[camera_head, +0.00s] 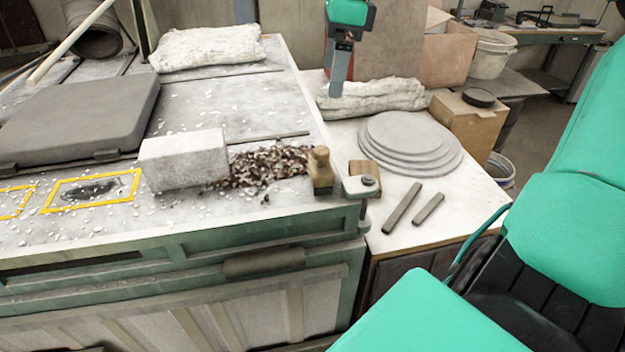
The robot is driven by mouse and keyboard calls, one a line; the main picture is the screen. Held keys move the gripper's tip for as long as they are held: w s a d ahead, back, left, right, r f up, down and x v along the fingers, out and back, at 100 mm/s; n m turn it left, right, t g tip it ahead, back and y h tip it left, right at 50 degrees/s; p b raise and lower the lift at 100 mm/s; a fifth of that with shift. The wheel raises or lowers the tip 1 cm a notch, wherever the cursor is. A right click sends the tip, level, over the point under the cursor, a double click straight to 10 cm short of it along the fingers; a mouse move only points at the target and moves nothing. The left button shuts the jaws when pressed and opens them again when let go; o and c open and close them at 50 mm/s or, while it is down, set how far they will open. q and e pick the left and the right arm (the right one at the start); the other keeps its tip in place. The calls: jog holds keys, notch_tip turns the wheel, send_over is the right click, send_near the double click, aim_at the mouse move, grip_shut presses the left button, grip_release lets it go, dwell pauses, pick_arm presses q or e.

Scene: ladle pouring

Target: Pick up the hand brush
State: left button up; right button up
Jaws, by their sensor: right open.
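A small tan wooden piece with a rounded top (321,171), which looks like the hand brush, stands at the right edge of the workbench, beside a heap of brown chips. My left gripper is out of view.
A pale block (183,159) stands left of the chips (262,166). A clamp (362,187) sits at the bench corner. The side table holds stacked grey discs (410,142) and two dark bars (402,208). A dark slab (80,117) lies at left.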

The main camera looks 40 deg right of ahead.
jog(key=b, duration=0.5)
send_over(320, 165)
jog(key=d, duration=0.2)
notch_tip(320, 165, down, 7)
jog(key=shift+s+a+f, duration=0.1)
jog(key=shift+s+f, duration=0.25)
jog(key=shift+f, duration=0.2)
jog(key=f, duration=0.7)
jog(key=shift+w+a+f+p, duration=0.3)
jog(key=shift+w+p, duration=0.05)
jog(key=shift+w+a+f+p, duration=0.2)
jog(key=shift+f+p, duration=0.25)
jog(key=shift+f, duration=0.85)
jog(key=shift+w+a+f+p, duration=0.15)
jog(key=shift+f+p, duration=0.3)
jog(key=shift+f, duration=0.85)
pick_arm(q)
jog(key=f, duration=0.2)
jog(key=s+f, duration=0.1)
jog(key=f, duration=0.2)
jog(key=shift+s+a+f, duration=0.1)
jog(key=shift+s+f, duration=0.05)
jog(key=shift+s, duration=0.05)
pick_arm(e)
jog(key=shift+s, duration=0.15)
jog(key=c, duration=1.1)
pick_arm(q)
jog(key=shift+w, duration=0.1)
pick_arm(e)
jog(key=shift+c, duration=0.2)
